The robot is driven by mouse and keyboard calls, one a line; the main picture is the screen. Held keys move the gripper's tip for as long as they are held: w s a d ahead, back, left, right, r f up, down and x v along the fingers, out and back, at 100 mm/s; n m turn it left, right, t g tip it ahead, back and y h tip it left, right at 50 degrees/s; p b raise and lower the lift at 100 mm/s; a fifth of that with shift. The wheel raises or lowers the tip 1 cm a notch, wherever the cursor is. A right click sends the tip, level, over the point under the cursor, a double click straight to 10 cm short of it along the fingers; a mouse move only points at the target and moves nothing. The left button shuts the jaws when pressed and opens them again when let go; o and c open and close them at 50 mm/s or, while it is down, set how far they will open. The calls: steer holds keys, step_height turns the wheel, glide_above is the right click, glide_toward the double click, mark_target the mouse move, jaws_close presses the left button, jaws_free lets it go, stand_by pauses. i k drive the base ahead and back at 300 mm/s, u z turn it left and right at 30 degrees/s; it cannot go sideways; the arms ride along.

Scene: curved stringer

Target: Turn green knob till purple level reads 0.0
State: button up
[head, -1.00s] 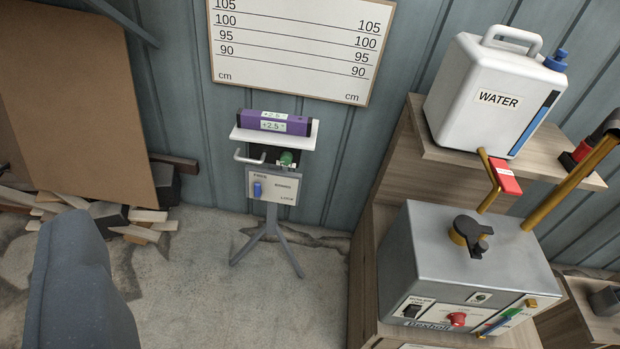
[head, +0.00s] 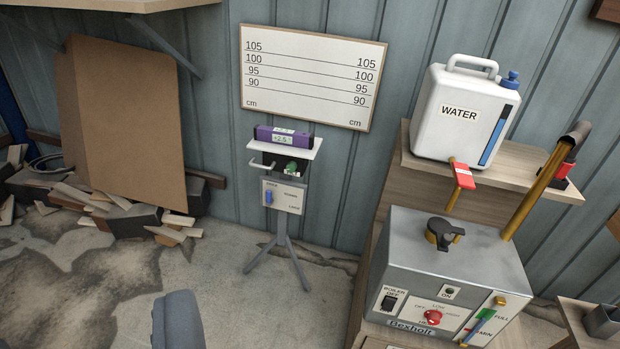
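The purple level (head: 284,137) lies on the white top plate (head: 313,148) of a small tripod stand by the wall. Its display appears to read about +2.5, in small print. The green knob (head: 291,167) sits just under the plate on the stand's front, next to a grey crank-like handle (head: 255,164). Below it is a panel with a blue switch (head: 268,197). My gripper is not visible; a blue-grey rounded shape (head: 178,320) at the bottom edge is seemingly part of my arm, well short of the stand.
A grey boiler box (head: 440,262) and a white water canister (head: 463,113) stand on wooden steps at right. A ruled board (head: 312,75) hangs behind the stand. Concrete floor before the stand looks clear.

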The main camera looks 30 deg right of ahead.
mark_target(292, 165)
steer(key=z, duration=0.2)
steer(key=i, duration=1)
steer(key=u, duration=0.1)
